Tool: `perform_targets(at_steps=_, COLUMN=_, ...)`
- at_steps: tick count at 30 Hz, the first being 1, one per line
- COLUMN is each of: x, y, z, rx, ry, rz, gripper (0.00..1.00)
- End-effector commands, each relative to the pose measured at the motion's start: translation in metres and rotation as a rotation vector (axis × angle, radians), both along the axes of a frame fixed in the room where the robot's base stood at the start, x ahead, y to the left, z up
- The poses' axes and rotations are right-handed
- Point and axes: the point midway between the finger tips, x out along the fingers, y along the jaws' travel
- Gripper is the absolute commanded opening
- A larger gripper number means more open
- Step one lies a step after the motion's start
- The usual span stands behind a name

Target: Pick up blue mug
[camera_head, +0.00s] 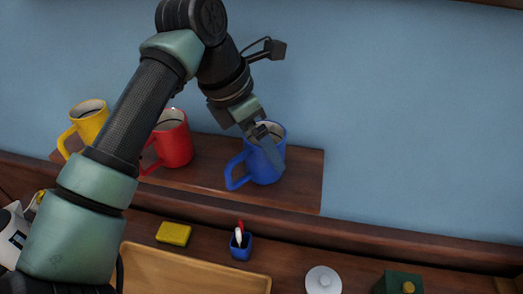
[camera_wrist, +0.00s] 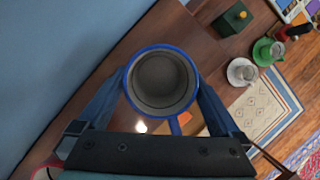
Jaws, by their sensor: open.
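The blue mug (camera_head: 264,168) stands upright on the right part of a brown wooden shelf, its handle to the left in the head view. My gripper (camera_head: 268,143) is above and at the mug, pointing down. In the wrist view the blue mug (camera_wrist: 161,49) is seen from above, with an empty grey inside and its handle towards the gripper's palm. The open fingers of my gripper (camera_wrist: 161,82) lie on either side of the mug. I cannot tell whether they touch it.
A red mug (camera_head: 176,145) and a yellow mug (camera_head: 90,124) stand left on the wooden shelf (camera_head: 303,180), against a blue wall. Below are a yellow sponge (camera_head: 173,234), a small blue cup (camera_head: 241,247), a wooden tray (camera_head: 190,275), a white lidded item (camera_head: 323,281) and a green box (camera_head: 400,283).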

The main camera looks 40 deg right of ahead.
Motion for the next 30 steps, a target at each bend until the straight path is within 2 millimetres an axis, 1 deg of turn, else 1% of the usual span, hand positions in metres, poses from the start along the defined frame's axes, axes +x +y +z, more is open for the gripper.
perform_targets(at_steps=3, x=-0.002, y=-0.007, z=-0.013, rx=-0.001, ry=0.002, rz=-0.003, gripper=1.00)
perform_targets(at_steps=6, x=-0.002, y=-0.008, z=-0.019, rx=0.000, ry=0.001, rz=-0.003, gripper=1.00)
perform_targets(at_steps=12, x=-0.002, y=-0.009, z=-0.020, rx=0.000, ry=-0.001, rz=-0.002, gripper=1.00)
perform_targets(at_steps=13, x=-0.002, y=-0.009, z=-0.020, rx=0.000, ry=-0.001, rz=-0.002, gripper=0.98)
perform_targets(at_steps=17, x=-0.002, y=-0.008, z=-0.020, rx=0.000, ry=-0.001, rz=-0.002, gripper=0.75)
perform_targets(at_steps=18, x=-0.002, y=-0.008, z=-0.020, rx=0.000, ry=0.000, rz=-0.001, gripper=0.68)
perform_targets(at_steps=20, x=-0.001, y=-0.008, z=-0.020, rx=0.000, ry=0.000, rz=-0.001, gripper=0.57)
perform_targets(at_steps=21, x=-0.001, y=-0.008, z=-0.020, rx=0.000, ry=0.000, rz=-0.001, gripper=0.50)
perform_targets(at_steps=23, x=-0.001, y=-0.008, z=-0.020, rx=0.000, ry=0.000, rz=-0.001, gripper=0.39)
perform_targets(at_steps=24, x=-0.001, y=-0.008, z=-0.020, rx=0.000, ry=0.000, rz=-0.001, gripper=0.32)
perform_targets(at_steps=26, x=-0.001, y=-0.008, z=-0.020, rx=-0.001, ry=0.000, rz=-0.001, gripper=0.21)
perform_targets(at_steps=27, x=-0.001, y=-0.008, z=-0.020, rx=-0.001, ry=0.000, rz=-0.001, gripper=0.14)
perform_targets(at_steps=30, x=-0.001, y=-0.008, z=-0.019, rx=-0.002, ry=-0.001, rz=-0.001, gripper=0.13)
